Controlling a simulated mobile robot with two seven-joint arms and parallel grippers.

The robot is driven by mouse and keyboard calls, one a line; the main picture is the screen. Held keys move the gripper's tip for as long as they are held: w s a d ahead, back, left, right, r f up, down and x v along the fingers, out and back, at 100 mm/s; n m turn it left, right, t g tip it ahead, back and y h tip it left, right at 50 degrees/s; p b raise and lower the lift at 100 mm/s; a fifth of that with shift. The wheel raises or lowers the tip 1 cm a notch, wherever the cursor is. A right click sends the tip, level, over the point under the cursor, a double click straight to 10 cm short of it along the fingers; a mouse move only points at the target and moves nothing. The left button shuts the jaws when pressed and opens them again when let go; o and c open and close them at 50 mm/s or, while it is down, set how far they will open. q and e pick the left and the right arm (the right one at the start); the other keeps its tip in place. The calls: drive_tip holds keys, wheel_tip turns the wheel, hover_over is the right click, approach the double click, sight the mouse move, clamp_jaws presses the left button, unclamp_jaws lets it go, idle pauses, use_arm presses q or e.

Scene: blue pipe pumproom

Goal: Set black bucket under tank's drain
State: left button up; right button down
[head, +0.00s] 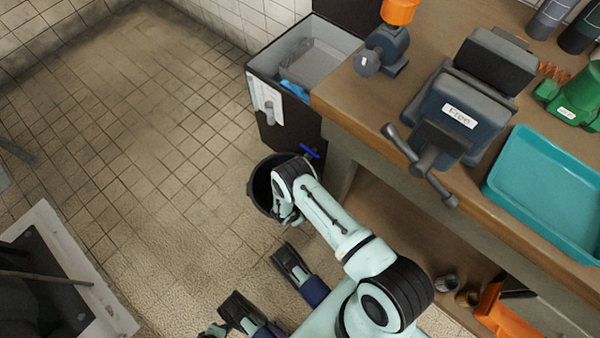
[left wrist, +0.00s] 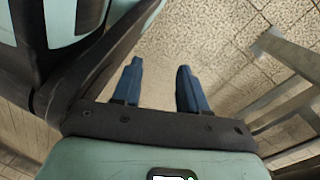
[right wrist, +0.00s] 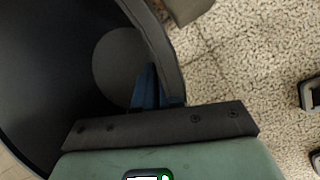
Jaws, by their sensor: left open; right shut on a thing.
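The black bucket (head: 262,186) is at floor level beside the workbench, partly hidden by my right arm in the head view. I cannot tell whether it touches the floor. My right gripper (right wrist: 150,70) is shut on the bucket's rim, with a blue finger showing inside the wall. The bucket's dark inside (right wrist: 50,80) fills the left of the right wrist view. My left gripper (left wrist: 160,66) is open and empty, its two blue fingers apart above the tiled floor.
The workbench (head: 345,105) runs along the right with a vise (head: 440,110) and teal tray (head: 545,185). A pale-edged platform with dark equipment (head: 105,300) is at lower left. The tiled floor (head: 130,160) between is clear.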

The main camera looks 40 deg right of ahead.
drive_tip(key=shift+f, duration=0.1)
drive_tip(key=c, duration=1.2)
unclamp_jaws()
drive_tip(key=shift+c, duration=0.2)
use_arm(q)
drive_tip(key=shift+s, duration=0.1)
drive_tip(key=w+d+r+t+p, duration=0.1)
drive_tip(key=w+r+t+p, duration=0.1)
drive_tip(key=w+r+p, duration=0.2)
drive_tip(key=w+r, duration=0.3)
drive_tip(key=shift+d+t, duration=0.3)
drive_tip(key=shift+t, duration=0.1)
use_arm(e)
drive_tip(key=v, duration=1.2)
use_arm(q)
drive_tip(key=shift+r+p, duration=0.2)
drive_tip(key=shift+p, duration=0.1)
use_arm(e)
drive_tip(key=shift+r, duration=0.2)
